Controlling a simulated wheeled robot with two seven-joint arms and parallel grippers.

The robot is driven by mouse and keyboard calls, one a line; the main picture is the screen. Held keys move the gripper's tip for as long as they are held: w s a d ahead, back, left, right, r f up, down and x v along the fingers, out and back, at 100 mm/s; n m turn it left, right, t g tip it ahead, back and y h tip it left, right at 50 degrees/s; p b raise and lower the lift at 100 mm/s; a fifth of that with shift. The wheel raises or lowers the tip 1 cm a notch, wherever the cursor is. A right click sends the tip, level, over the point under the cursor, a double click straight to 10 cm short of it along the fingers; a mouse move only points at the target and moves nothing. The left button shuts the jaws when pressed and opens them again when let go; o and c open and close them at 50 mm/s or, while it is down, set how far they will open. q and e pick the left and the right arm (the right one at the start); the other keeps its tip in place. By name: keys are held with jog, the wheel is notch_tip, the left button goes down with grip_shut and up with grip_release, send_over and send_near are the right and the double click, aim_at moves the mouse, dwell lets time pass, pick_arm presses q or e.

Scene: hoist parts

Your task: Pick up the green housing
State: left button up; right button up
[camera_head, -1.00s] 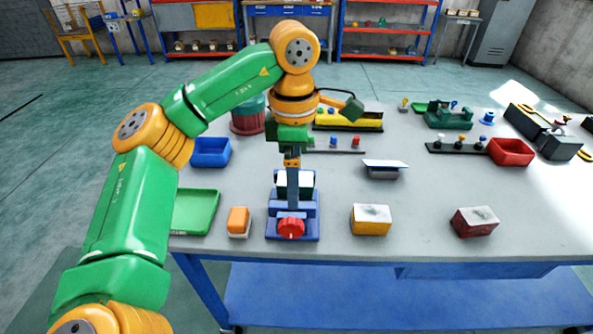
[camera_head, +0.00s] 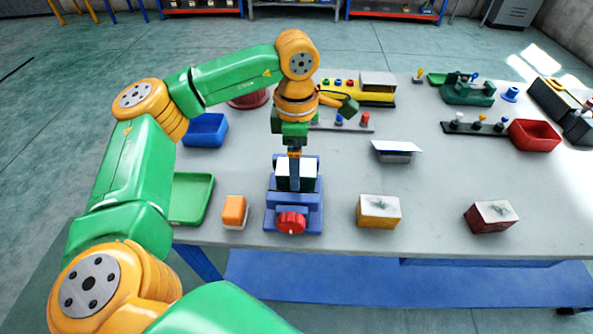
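A block with a white top and dark green sides, which looks like the green housing (camera_head: 308,176), sits in a blue vise (camera_head: 272,213) with a red knob, near the table's front edge. My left gripper (camera_head: 294,186) points straight down over the block from above. Its fingers line up one behind the other from here and hide part of the block's middle. I cannot tell whether they touch the block, or whether they are open or shut. My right gripper is not in view.
An orange block (camera_head: 234,211) and a green tray (camera_head: 209,202) lie left of the vise. A yellow block (camera_head: 379,216) and a red block (camera_head: 490,222) stand to the right. A tilted plate on a stand (camera_head: 397,149) is behind them. Bare table lies between these.

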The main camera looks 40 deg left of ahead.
pick_arm(q)
jog(key=shift+d+r, duration=0.1)
jog(key=c, duration=0.7)
grip_shut()
